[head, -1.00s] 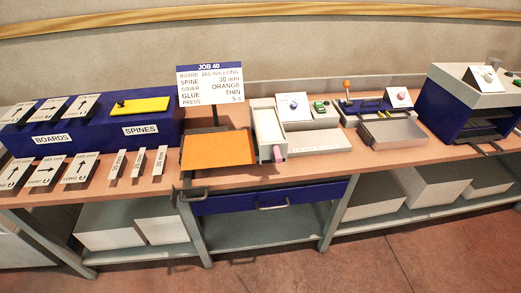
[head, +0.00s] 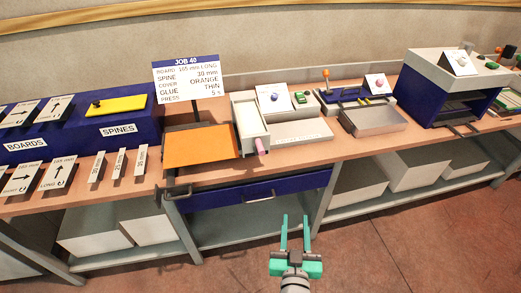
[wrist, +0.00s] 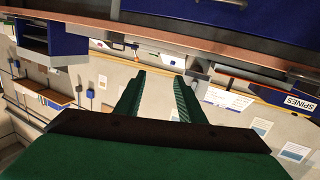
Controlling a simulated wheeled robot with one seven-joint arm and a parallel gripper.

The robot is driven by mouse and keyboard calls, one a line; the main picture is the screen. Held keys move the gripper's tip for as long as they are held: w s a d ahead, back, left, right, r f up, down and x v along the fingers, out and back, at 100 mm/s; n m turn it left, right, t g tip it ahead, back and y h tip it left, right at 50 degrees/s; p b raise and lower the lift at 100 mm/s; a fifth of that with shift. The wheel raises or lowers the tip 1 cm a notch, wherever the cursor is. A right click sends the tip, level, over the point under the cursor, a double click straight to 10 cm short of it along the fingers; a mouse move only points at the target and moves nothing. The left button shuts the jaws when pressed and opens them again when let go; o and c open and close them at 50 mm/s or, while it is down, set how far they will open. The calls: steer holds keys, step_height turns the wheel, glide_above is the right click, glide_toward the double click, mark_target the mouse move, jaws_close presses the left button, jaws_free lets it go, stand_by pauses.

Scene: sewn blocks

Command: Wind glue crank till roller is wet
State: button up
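My gripper (head: 295,222) is open and empty in front of the bench, low over the floor in the head view. Its two green fingers also show apart in the wrist view (wrist: 160,80). On the bench stands a long white box (head: 249,122) with a pink handle (head: 262,146) at its front end, which may be the glue crank. Beside it is a low grey unit with a flat pale front (head: 301,131). I cannot make out the roller or whether it is wet. My gripper is well apart from all of these.
An orange sheet (head: 200,146) lies left of the white box. A job card (head: 192,79) stands behind it. A blue drawer (head: 240,194) with a handle is under the bench top. A blue press-like housing (head: 455,85) stands at right. The floor in front is clear.

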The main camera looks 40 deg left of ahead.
mark_target(261, 147)
steer(key=w+a+r+n+g+y, duration=0.2)
steer(key=a+r+n+y, duration=0.1)
steer(key=a+r, duration=0.25)
steer(key=w+a+r+n+g+y, duration=0.1)
steer(key=w+a+r+n+y, duration=0.1)
steer(key=a+r, duration=0.4)
steer(key=x, duration=1)
steer(key=shift+s+a+f, duration=0.1)
steer(key=shift+a+f, duration=0.15)
steer(key=shift+a, duration=0.25)
jaws_close()
